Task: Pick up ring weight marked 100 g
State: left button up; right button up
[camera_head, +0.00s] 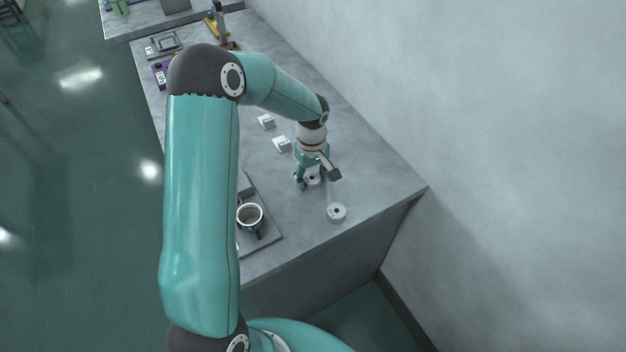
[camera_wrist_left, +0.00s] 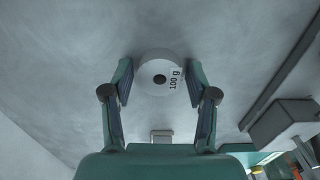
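A pale ring weight marked "100 g" (camera_wrist_left: 152,66) lies on the grey table in the left wrist view, its dark centre hole facing up. My left gripper (camera_wrist_left: 160,82) is open, with one finger on each side of the weight and a visible gap. My right gripper is not in view.
A cup (camera_head: 250,217) stands on a grey tray (camera_head: 264,240), partly hidden by my arm. Two small white blocks (camera_head: 266,121) (camera_head: 282,144) lie behind the gripper. A wall (camera_head: 480,150) borders the table's right side. The table between gripper and wall is clear.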

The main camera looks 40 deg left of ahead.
pick_arm(q)
jog(key=c, duration=0.9)
jog(key=shift+o, duration=0.2)
jog(key=shift+r, duration=0.1)
